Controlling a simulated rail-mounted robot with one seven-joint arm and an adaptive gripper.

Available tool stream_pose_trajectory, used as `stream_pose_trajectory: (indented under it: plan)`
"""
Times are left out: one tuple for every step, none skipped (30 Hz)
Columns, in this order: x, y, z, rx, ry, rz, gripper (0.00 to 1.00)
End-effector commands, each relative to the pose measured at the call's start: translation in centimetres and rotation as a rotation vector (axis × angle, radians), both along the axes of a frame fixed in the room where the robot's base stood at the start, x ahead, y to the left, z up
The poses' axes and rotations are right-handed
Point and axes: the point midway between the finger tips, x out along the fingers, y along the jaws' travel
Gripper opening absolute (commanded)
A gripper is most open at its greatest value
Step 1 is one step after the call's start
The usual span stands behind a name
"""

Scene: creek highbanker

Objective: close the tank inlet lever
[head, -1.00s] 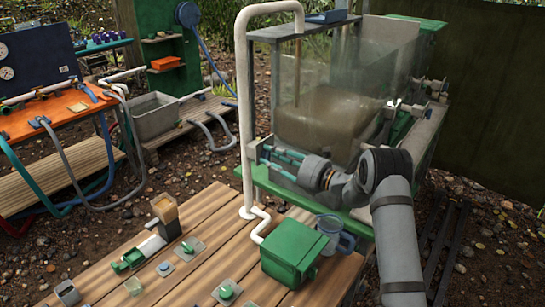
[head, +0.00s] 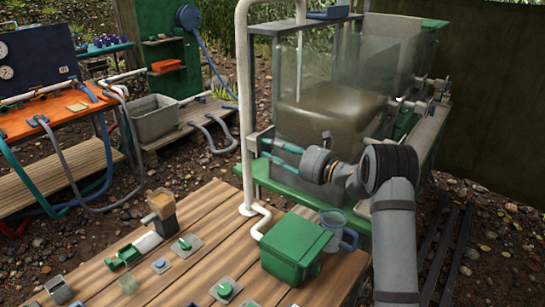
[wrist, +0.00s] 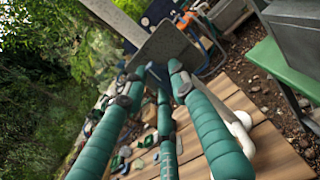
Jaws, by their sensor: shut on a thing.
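My gripper (head: 262,147) reaches left across the front of the murky glass tank (head: 330,110), its teal fingers ending near the upright white pipe (head: 243,110). In the wrist view, the teal fingers (wrist: 155,72) close around the near edge of a flat grey plate (wrist: 167,50), which looks like the tank inlet lever or its bracket. The fingers hide part of it, and I cannot tell the lever's exact angle. In the head view, a small grey part (head: 254,145) shows at the fingertips beside the pipe.
A green ledge (head: 290,188) runs under the tank. Small fittings lie on the table's left part. An orange bench (head: 50,115) stands at left.

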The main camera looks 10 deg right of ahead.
Motion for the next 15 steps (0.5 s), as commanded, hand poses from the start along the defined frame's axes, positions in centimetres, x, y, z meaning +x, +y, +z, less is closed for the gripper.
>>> stream_pose_trajectory:
  plan:
    - [0.12, -0.51, -0.25, -0.017, -0.020, -0.010, 0.00]
    - [0.12, -0.49, -0.23, -0.027, -0.028, -0.010, 0.00]
    - [0.12, -0.52, -0.20, -0.040, -0.040, -0.011, 0.00]
    - [0.13, -0.56, -0.16, -0.048, -0.047, -0.012, 0.00]
    - [0.13, -0.60, -0.12, -0.055, -0.054, -0.012, 0.00]
    - [0.13, -0.61, -0.06, -0.064, -0.062, -0.013, 0.00]
    - [0.13, -0.59, -0.01, -0.069, -0.067, -0.012, 0.00]
    - [0.13, -0.58, 0.02, -0.074, -0.072, -0.012, 0.00]
    - [0.12, -0.56, 0.06, -0.079, -0.076, -0.012, 0.00]
    - [0.12, -0.55, 0.09, -0.082, -0.079, -0.012, 0.00]
    - [0.12, -0.55, 0.11, -0.085, -0.082, -0.012, 0.00]
    - [0.13, -0.56, 0.15, -0.087, -0.084, -0.012, 0.00]
    - [0.13, -0.56, 0.17, -0.089, -0.085, -0.012, 0.00]
    - [0.13, -0.57, 0.19, -0.090, -0.086, -0.012, 0.00]
    - [0.13, -0.58, 0.22, -0.090, -0.086, -0.012, 0.00]
